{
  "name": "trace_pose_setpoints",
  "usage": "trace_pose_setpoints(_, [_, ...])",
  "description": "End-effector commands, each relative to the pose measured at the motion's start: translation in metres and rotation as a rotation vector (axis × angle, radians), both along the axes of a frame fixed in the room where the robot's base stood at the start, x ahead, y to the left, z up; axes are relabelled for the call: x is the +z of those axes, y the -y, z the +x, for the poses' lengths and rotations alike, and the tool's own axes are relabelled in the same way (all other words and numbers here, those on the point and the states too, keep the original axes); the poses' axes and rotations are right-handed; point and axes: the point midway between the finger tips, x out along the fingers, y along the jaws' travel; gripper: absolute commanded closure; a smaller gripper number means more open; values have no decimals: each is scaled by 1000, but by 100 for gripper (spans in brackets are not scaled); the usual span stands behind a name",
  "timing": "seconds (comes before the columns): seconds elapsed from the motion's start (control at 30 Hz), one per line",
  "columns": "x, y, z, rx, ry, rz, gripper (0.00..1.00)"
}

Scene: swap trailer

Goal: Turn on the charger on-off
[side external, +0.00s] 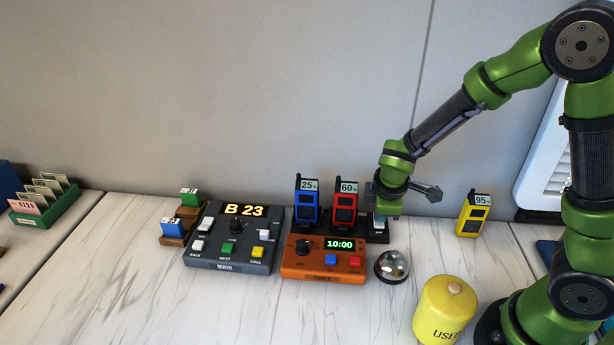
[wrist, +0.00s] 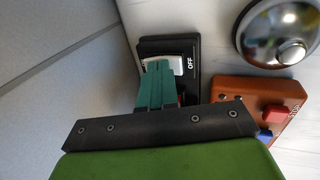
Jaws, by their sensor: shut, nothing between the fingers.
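The charger (side external: 325,230) is a black dock at the back of the counter. A blue unit (side external: 307,203) marked 25 and a red unit (side external: 345,203) marked 60 stand in it. Its white rocker switch (wrist: 180,63) sits in a black housing at the dock's right end, with the word OFF on the housing. My gripper (side external: 384,216) is over that end, pointing down. In the wrist view its teal fingers (wrist: 160,68) are together, with nothing between them, and their tips overlap the rocker. I cannot tell if they touch it. The fingers hide part of the switch.
An orange timer (side external: 322,272) reading 10:00 and a silver bell (side external: 392,266) stand in front of the charger. A grey B 23 panel (side external: 230,254) is left. A yellow unit (side external: 471,214) marked 95 and a yellow canister (side external: 445,310) are right. The wall is close behind.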

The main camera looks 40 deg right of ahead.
Motion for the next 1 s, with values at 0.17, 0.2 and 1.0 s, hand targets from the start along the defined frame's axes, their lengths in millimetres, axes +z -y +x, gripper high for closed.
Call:
trace_pose_setpoints(0.17, [16, -4, -3, -1, 5, 2, 100])
trace_pose_setpoints(0.2, [23, -6, -5, 0, 7, 2, 100])
trace_pose_setpoints(1.0, [131, -34, -34, 1, 0, 0, 100])
